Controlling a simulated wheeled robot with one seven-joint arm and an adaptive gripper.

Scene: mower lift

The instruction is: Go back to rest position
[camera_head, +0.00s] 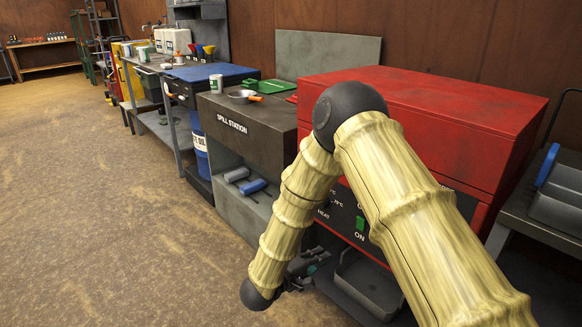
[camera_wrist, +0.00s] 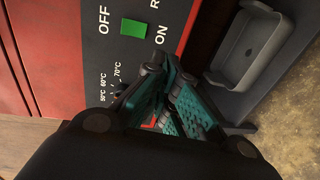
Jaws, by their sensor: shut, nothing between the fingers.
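My gripper (camera_wrist: 178,108) fills the middle of the wrist view, its teal-padded fingers closed together with nothing between them. It is in front of the dark control panel (camera_wrist: 95,60) of a red machine. A green switch (camera_wrist: 133,28) between OFF and ON shows just beyond the fingers. In the head view my arm bends down in front of the red machine (camera_head: 430,105), and my gripper (camera_head: 308,262) is low near its front, partly hidden by the arm. The green switch also shows in the head view (camera_head: 360,223), by the ON label.
A grey tray (camera_head: 367,288) sits below the panel. A grey bin (camera_head: 560,200) stands at right. The floor at left is clear.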

